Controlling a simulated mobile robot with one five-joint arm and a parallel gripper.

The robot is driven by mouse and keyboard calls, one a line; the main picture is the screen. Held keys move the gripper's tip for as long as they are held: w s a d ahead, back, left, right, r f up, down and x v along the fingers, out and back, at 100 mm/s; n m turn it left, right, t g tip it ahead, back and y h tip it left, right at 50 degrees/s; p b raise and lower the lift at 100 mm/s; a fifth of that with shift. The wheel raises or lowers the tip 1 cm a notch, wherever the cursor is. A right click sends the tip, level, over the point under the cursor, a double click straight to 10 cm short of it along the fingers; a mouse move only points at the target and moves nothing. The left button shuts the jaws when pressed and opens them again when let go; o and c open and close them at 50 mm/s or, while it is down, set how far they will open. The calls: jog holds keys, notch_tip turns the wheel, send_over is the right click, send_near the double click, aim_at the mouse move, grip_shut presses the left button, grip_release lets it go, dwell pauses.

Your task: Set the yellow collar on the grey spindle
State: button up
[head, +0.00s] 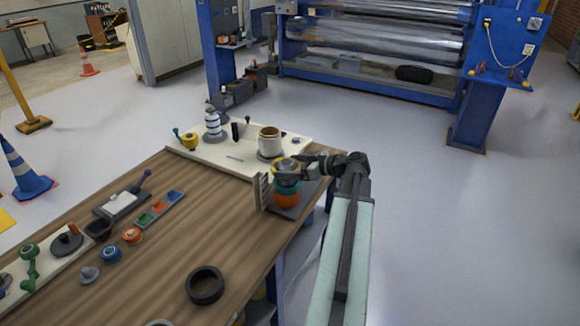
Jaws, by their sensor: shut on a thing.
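My gripper (305,167) reaches in from the right and is shut on the yellow collar (286,163) over the right corner of the workbench. The collar is at the top of a stack. A dark grey part shows just under it, then a teal ring (286,187) and an orange ring (287,200) on a dark square base (308,196). The grey spindle is mostly hidden by the rings and the gripper. I cannot tell whether the collar is around the spindle or just above it.
A pale upright comb-like rack (262,191) stands close left of the stack. Behind is a cream board (221,158) with a white-and-tan cup (269,142) and a striped post (212,124). A black ring (205,285) lies on the wooden bench (175,235); bare wood surrounds it.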

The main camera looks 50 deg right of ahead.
notch_tip(320, 180, down, 4)
jog(key=b, duration=0.3)
jog(key=o, duration=1.2)
jog(key=shift+o, duration=0.2)
jog(key=p+v, duration=0.2)
jog(key=v, duration=0.6)
